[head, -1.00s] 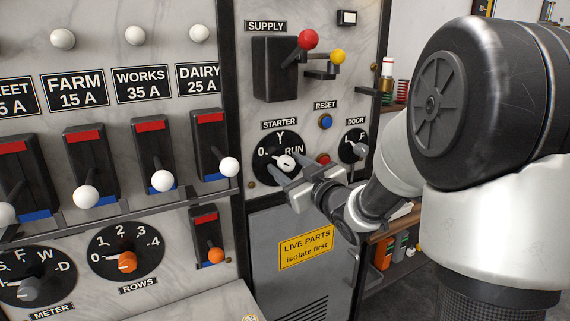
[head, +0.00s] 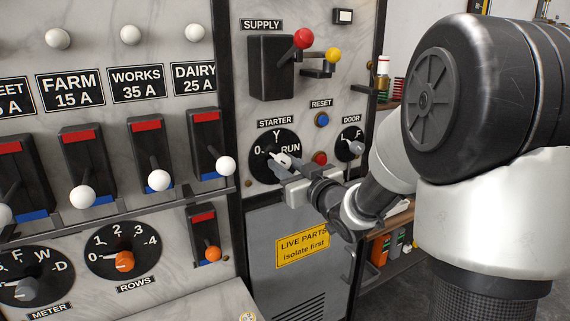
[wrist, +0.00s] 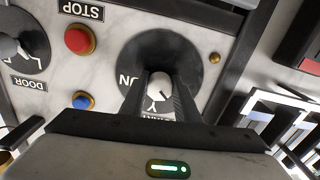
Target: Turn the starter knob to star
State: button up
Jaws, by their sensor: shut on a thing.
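The starter knob is a small white knob (head: 283,160) on a black round dial (head: 262,170) marked 0, Y and RUN, under the STARTER label. My gripper (head: 285,165) is at the knob and partly covers it and the lower right of the dial. In the wrist view, which is upside down, my gripper's two dark fingers (wrist: 160,90) are shut on the knob (wrist: 158,84), one on each side. A dark line on the knob points to the lower right there, to one side of the Y. The 0 mark is hidden in that view.
A red stop button (head: 320,158), a blue reset button (head: 322,119) and the grey door knob (head: 356,147) sit close right of the dial. The supply switch (head: 271,68) is above. A grey cabinet door (head: 290,280) is below, and white-tipped levers (head: 159,180) stand to the left.

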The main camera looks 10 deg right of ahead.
jog(key=m+p, duration=0.1)
jog(key=m, duration=0.4)
jog(key=shift+r+m+p, duration=0.2)
jog(key=shift+m+p, duration=0.1)
jog(key=shift+p, duration=0.1)
jog(key=shift+a+m+p, duration=0.15)
jog(key=shift+m+p, duration=0.7)
jog(key=shift+m, duration=1.25)
jog(key=o, duration=1.1)
jog(key=shift+c, duration=0.2)
jog(key=shift+f, duration=0.1)
